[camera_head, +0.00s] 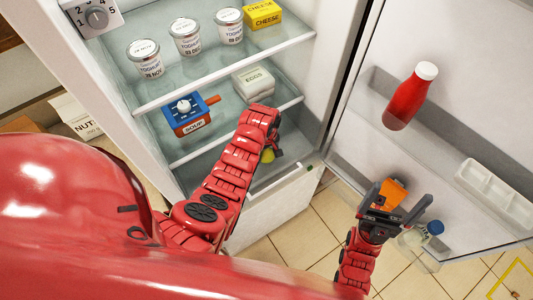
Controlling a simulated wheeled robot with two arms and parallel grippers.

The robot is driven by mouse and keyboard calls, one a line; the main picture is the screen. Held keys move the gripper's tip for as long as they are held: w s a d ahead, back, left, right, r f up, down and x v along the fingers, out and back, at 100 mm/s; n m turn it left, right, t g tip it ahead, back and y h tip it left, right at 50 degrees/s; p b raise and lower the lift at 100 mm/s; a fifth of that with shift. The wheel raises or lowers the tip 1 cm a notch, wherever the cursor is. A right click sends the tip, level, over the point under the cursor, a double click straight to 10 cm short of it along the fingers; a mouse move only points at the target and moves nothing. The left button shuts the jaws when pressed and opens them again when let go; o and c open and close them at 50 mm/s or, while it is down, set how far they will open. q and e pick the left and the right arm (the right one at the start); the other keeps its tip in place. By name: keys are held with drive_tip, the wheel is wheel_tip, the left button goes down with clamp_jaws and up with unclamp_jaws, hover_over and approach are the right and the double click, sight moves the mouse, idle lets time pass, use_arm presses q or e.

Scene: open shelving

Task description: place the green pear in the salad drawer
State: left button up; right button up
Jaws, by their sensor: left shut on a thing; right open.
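The green pear (267,156) shows as a small yellow-green patch beneath the end of my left arm, low inside the fridge. My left gripper (275,154) is shut on it; the wrist hides part of the pear and the fingers. The salad drawer (283,180) is at the bottom of the fridge, with a pale front edge. The pear appears over the drawer's opening; its exact height above the drawer floor cannot be told. My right gripper (390,205) is open and empty in front of the lower door shelf.
The open door holds a red bottle (411,96), a white egg tray (494,190), an orange carton (394,190) and a blue-capped bottle (433,229).

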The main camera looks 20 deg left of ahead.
use_arm(q)
drive_tip(key=shift+f, duration=0.4)
drive_tip(key=o, duration=1.4)
drive_tip(key=shift+f, duration=0.1)
drive_tip(key=shift+c, duration=0.2)
